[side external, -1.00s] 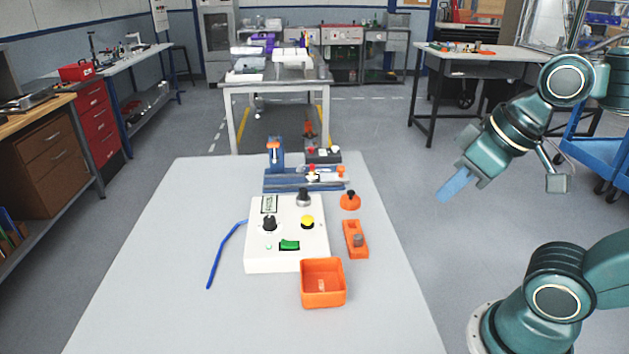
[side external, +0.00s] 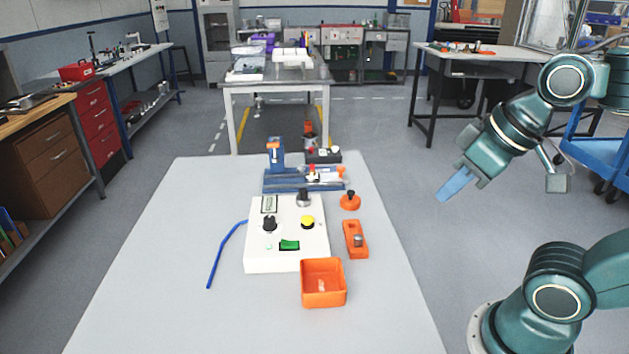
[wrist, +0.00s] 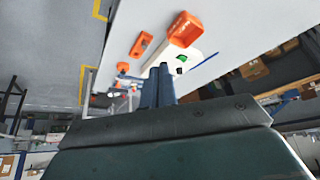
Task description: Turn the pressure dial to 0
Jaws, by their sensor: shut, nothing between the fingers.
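A white control box (side external: 262,258) sits on the table in the side external view. It bears a black knob (side external: 269,224) at left, a second dark knob (side external: 303,197) at the back, a yellow button (side external: 307,222), a green switch (side external: 289,245) and a small display (side external: 269,204). I cannot tell which knob is the pressure dial or read its setting. My gripper (side external: 442,195) is shut and empty, in the air to the right of the table, well apart from the box. In the wrist view its blue fingers (wrist: 158,72) lie together and hide part of the box.
An orange bin (side external: 323,300) stands at the box's front right corner. An orange block (side external: 362,252) and an orange round piece (side external: 350,202) lie to its right. A blue fixture (side external: 285,187) stands behind, and a blue rod (side external: 213,265) lies left. The table's front left is clear.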

